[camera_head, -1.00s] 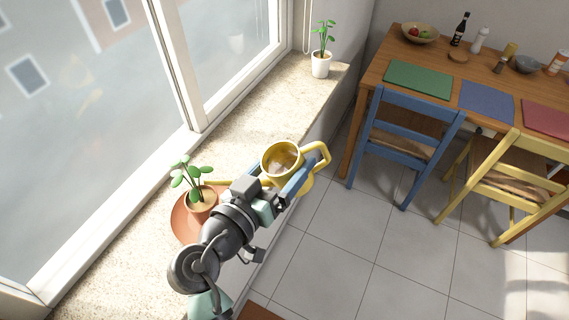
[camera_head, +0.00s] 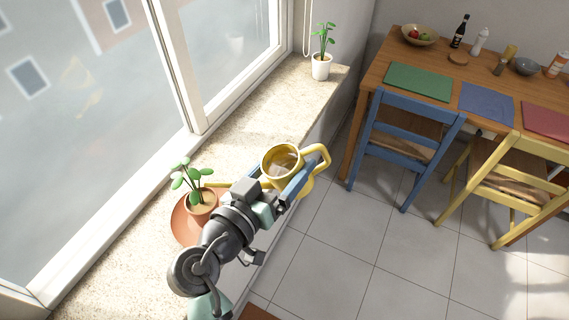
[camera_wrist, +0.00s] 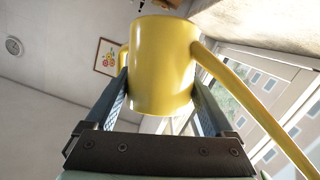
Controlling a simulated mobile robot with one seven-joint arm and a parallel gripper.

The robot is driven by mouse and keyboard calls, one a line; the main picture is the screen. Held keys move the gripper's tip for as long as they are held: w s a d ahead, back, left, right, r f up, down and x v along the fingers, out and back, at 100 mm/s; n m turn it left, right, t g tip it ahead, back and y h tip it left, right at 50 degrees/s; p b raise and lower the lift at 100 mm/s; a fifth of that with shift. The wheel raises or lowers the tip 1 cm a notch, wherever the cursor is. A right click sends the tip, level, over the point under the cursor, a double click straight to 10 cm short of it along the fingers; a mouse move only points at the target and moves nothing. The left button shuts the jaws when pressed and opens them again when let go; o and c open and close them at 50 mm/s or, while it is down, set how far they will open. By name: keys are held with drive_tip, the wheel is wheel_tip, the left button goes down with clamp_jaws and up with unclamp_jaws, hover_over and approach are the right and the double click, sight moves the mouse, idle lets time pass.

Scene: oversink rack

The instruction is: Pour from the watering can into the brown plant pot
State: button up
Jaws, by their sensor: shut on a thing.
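The yellow watering can (camera_head: 296,166) is held at the sill's inner edge, its open top facing the head camera. Its spout (camera_head: 215,185) reaches left toward the plant. My gripper (camera_head: 282,188) is shut on the can's body; in the wrist view my gripper (camera_wrist: 160,95) has a finger on each side of the yellow can (camera_wrist: 162,62). The spout runs down to the right there.
A white pot (camera_head: 321,68) with a plant stands at the sill's far end. The window (camera_head: 90,110) borders the sill (camera_head: 262,112) on the left. A blue chair (camera_head: 405,140), a yellow chair (camera_head: 505,175) and a wooden table (camera_head: 440,62) are at right.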

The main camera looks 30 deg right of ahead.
drive_tip(key=shift+a+r+n+t+h+b, duration=0.15)
drive_tip(key=shift+r+n+t+h+b, duration=0.35)
drive_tip(key=shift+r+b, duration=0.55)
idle(3.1)
idle(1.0)
